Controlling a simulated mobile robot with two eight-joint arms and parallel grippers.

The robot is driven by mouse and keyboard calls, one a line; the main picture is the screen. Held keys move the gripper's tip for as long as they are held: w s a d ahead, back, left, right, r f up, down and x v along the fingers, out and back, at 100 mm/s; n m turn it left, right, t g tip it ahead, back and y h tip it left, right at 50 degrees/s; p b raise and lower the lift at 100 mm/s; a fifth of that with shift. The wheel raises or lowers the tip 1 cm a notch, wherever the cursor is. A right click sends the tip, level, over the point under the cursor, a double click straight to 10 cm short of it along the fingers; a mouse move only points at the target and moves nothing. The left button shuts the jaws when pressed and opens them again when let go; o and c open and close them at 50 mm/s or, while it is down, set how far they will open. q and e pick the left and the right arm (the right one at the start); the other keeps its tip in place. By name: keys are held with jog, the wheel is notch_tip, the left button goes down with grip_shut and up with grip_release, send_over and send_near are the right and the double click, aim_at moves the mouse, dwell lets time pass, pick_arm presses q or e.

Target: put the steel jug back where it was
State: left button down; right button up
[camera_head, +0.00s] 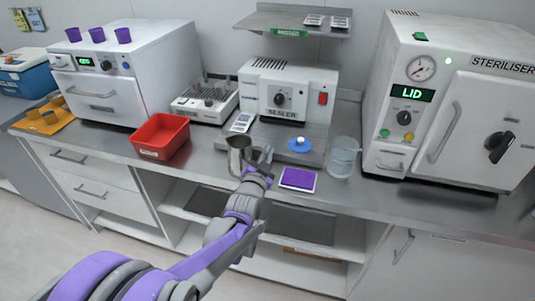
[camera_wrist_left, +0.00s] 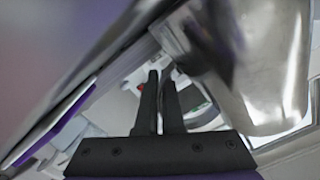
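The steel jug (camera_head: 238,158) is on the counter side in front of the sealer in the head view, with its dark open mouth facing up. I cannot tell whether its base touches the counter. In the left wrist view the jug (camera_wrist_left: 268,75) is a large shiny surface close to the right of the fingers. My left gripper (camera_head: 258,154) is at the jug's right side. In the wrist view its two black fingers (camera_wrist_left: 160,78) are close together with a narrow gap; whether they hold the jug's handle is not clear. My right gripper is not in view.
The sealer (camera_head: 287,92) stands behind the jug. A purple pad (camera_head: 298,179), a blue round item (camera_head: 300,145) and a clear beaker (camera_head: 343,157) lie to the right. A red bin (camera_head: 161,136) and a tube rack (camera_head: 205,100) are left. The steriliser (camera_head: 455,100) stands far right.

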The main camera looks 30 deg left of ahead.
pick_arm(q)
jog(key=shift+f, duration=0.1)
jog(key=c, duration=1.5)
grip_release()
jog(key=shift+f, duration=0.1)
jog(key=o, duration=0.4)
jog(key=shift+o, duration=0.2)
